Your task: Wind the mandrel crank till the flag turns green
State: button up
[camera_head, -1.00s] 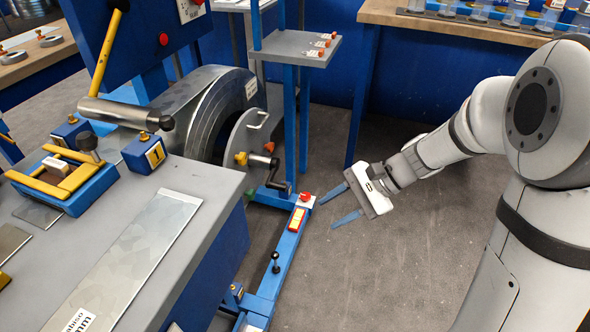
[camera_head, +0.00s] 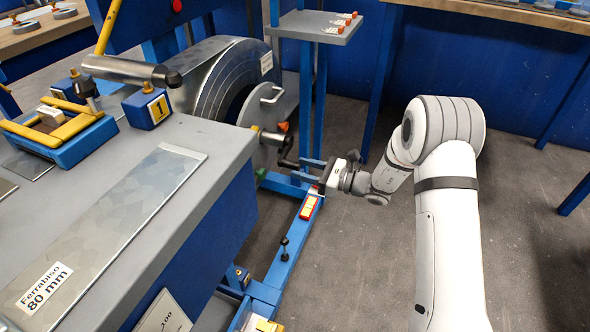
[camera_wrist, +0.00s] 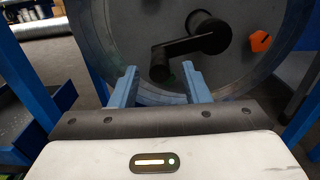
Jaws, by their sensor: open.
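A dark crank (camera_head: 284,148) sits on the round grey face of the mandrel drum (camera_head: 262,110). In the wrist view the crank's hub (camera_wrist: 208,28) is at upper right, and its arm runs left to a dark handle (camera_wrist: 160,66). An orange piece (camera_wrist: 260,41), perhaps the flag, is right of the hub; it also shows in the head view (camera_head: 283,127). My gripper (camera_head: 304,169) is open beside the crank. In the wrist view its blue fingers (camera_wrist: 160,82) stand either side of the handle's lower end; contact cannot be told.
A grey bench (camera_head: 215,150) with a metal strip (camera_head: 120,225) lies left. A blue post (camera_head: 320,100) with a small shelf (camera_head: 315,27) stands behind. The floor at right is open.

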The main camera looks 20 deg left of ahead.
aim_at(294, 166)
jog(key=shift+w+a+b, duration=0.1)
jog(key=shift+a+b, duration=0.25)
jog(key=shift+a, duration=1.4)
grip_shut()
